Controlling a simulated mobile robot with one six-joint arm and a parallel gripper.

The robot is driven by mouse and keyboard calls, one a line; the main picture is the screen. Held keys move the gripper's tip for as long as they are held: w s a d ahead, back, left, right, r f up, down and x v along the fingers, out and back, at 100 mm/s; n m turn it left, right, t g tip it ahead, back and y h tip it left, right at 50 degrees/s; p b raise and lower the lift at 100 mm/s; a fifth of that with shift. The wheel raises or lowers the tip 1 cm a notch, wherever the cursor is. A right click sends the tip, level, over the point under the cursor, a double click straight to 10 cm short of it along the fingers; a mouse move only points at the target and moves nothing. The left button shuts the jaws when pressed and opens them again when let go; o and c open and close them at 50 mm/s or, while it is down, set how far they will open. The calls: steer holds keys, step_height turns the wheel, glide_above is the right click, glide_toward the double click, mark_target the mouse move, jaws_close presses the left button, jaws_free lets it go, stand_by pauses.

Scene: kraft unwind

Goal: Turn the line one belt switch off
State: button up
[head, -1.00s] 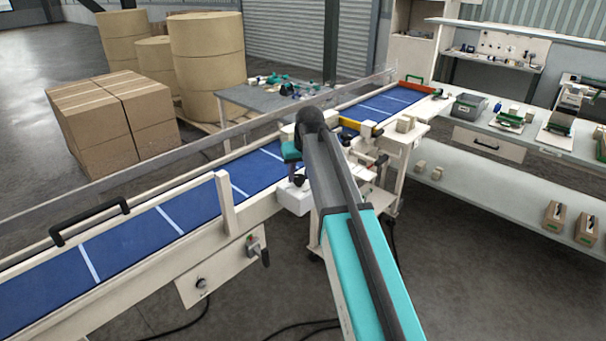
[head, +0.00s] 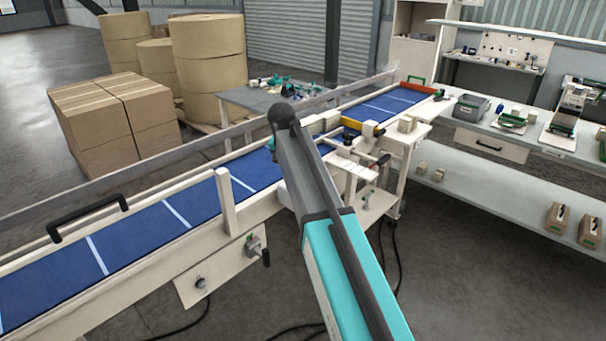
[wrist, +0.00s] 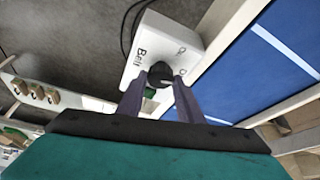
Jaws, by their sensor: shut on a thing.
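The belt switch is a white box (wrist: 150,45) in the wrist view, lettered "Belt" and "On", with another label beginning with "O" partly hidden. Its black knob (wrist: 160,73) sits between my fingertips. My gripper (wrist: 160,84) is shut on this knob. The knob's pointing direction cannot be told. In the head view my arm hides the switch and the gripper. The blue belt (head: 135,236) of the conveyor, with white cross lines, runs past behind the arm.
A side panel (head: 222,270) with a small knob and a black-handled lever hangs under the conveyor, left of my arm. A workbench (head: 540,140) with tools stands at the right. Cartons (head: 95,118) and large paper rolls (head: 208,75) stand behind the belt. Floor cables lie below.

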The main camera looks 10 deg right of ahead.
steer(key=shift+w+a+m+g+h+b, duration=0.15)
steer(key=shift+m+g+h+b, duration=0.25)
steer(key=shift+m, duration=1.3)
steer(key=o, duration=1)
steer(key=shift+r, duration=0.15)
steer(key=shift+b+v, duration=1.75)
steer(key=shift+v, duration=5.05)
